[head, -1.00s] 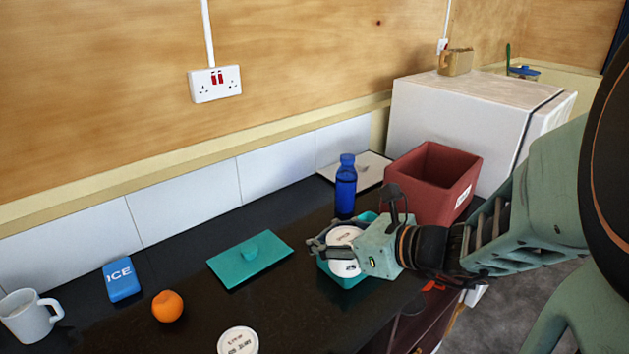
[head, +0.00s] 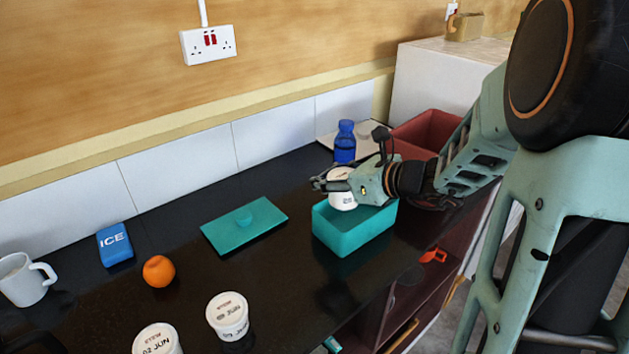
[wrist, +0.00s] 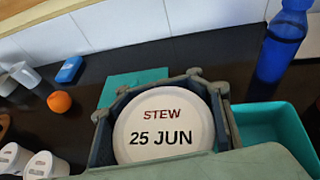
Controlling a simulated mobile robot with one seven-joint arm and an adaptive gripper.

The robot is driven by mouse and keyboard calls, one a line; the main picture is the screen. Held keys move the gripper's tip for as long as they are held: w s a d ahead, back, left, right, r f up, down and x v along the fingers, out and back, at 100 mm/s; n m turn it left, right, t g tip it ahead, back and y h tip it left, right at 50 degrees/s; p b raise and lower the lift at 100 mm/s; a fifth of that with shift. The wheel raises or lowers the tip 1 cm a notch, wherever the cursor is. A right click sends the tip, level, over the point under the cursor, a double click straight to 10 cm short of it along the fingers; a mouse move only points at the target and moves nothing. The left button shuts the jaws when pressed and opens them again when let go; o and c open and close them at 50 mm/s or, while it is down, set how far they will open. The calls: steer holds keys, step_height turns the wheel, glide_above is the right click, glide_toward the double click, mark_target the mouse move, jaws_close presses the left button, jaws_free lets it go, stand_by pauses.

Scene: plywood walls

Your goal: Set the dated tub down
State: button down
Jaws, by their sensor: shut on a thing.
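My gripper (head: 332,185) is shut on a white round tub (head: 342,198), whose lid reads "STEW 25 JUN" in the wrist view (wrist: 163,124). In the head view the held tub is over the left part of an open teal box (head: 352,236); whether its base touches the box is hidden. Two other white tubs stand at the front of the black counter: one (head: 228,316) near the middle and one (head: 158,341) cut by the bottom edge, its lid reading "02 JUN".
A teal lid (head: 245,226) lies left of the box. A blue bottle (head: 345,143) stands behind it and a red bin (head: 428,133) to the right. An orange (head: 159,271), ice pack (head: 114,245) and mug (head: 24,280) are at left. Counter between lid and box is bare.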

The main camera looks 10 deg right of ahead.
steer(key=b, duration=0.2)
glide_above(323, 201)
step_height(323, 201, down, 5)
step_height(323, 201, down, 3)
steer(key=b, duration=0.2)
steer(key=shift+w+b, duration=0.15)
steer(key=shift+b, duration=0.15)
steer(key=shift+f, duration=0.25)
steer(key=shift+f+b, duration=0.6)
steer(key=shift+b, duration=0.2)
steer(key=c, duration=1)
jaws_free()
steer(key=shift+o, duration=0.2)
steer(key=shift+a, duration=0.1)
